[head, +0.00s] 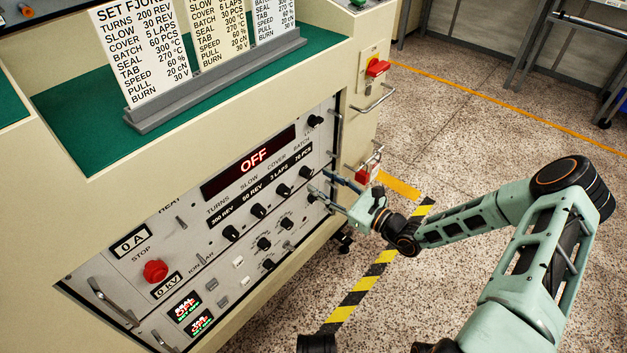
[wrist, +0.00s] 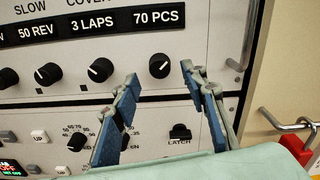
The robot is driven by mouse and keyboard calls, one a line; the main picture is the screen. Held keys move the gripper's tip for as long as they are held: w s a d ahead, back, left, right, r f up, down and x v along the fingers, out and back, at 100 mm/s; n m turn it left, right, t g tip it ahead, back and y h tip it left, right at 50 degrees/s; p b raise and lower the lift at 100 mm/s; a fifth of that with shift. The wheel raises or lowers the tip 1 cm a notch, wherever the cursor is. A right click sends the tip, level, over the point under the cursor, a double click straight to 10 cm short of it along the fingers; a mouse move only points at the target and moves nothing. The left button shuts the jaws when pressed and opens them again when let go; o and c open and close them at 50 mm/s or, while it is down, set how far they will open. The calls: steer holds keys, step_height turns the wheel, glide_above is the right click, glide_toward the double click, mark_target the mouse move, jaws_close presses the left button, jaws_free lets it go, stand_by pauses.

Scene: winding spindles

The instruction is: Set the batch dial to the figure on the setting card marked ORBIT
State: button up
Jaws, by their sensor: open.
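The batch dial (wrist: 159,66) is a black knob with a white pointer, under a label (wrist: 155,18) reading 70 PCS. It also shows in the head view (head: 306,172). My gripper (wrist: 158,73) is open; its blue-padded fingers stand either side of the dial in the wrist view. I cannot tell whether they touch it. In the head view my gripper (head: 320,181) is at the panel's right end. Three setting cards stand in a grey holder (head: 215,82). The left card (head: 150,55) is headed SET FJORD, with batch 60 PCS. The middle card (head: 217,40) and right card (head: 275,22) have headings cut off; ORBIT is not visible.
The cover dial (wrist: 99,69) sits left of the batch dial. A latch switch (wrist: 180,132) is below right. The display (head: 250,161) reads OFF. A red stop button (head: 155,271) is lower left. Handles and a padlock (wrist: 285,141) stick out at the right. The floor right is open.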

mark_target(310, 175)
steer(key=shift+b+x, duration=0.3)
steer(key=shift+x, duration=1.6)
jaws_close()
steer(key=shift+r+p, duration=0.1)
steer(key=shift+p, duration=0.2)
steer(key=m+p, duration=0.2)
steer(key=shift+m, duration=0.3)
steer(key=shift+m+p, duration=0.9)
steer(key=shift+m, duration=0.8)
